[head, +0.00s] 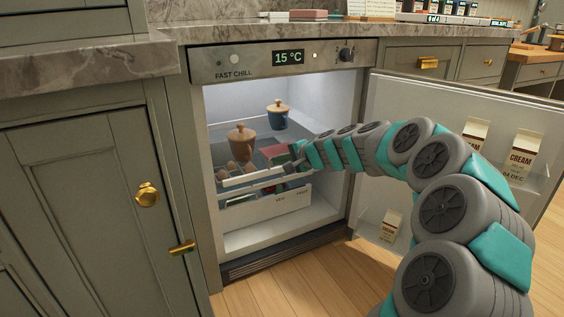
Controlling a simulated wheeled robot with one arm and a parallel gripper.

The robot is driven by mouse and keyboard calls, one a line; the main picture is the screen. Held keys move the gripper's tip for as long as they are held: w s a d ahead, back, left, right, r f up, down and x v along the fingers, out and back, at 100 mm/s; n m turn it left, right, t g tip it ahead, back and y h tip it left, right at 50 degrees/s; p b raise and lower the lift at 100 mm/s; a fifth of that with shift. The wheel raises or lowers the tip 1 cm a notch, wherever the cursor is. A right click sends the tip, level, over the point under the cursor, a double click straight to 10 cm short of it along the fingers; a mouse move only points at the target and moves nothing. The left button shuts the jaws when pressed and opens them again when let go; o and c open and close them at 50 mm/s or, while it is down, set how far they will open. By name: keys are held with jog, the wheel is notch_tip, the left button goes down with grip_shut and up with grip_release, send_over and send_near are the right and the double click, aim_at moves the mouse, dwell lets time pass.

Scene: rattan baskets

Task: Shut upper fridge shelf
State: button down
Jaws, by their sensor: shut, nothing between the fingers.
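The small fridge under the counter stands open, with its lit interior (325,98) in view. The upper shelf (244,181) has a pale front edge that sits forward of the back wall. It bears a brown lidded pot (242,147) and eggs at the left; a blue pot with a wooden lid (278,118) stands further back. My gripper (288,168) is shut and empty at the right part of the shelf's front. I cannot tell whether it touches the shelf.
A lower drawer with a white front (284,203) sits below the shelf. The open fridge door (385,125) is at the right, holding cream cartons (521,158). Cabinet doors (80,190) with brass handles stand at the left. Wooden floor (290,285) is clear in front.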

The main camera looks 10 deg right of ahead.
jog(key=p, duration=0.6)
send_near(258, 151)
jog(key=w+a, duration=0.1)
jog(key=w, duration=0.1)
jog(key=w+a, duration=0.4)
jog(key=w, duration=0.1)
jog(key=shift+w+r, duration=0.2)
jog(key=shift+r, duration=0.1)
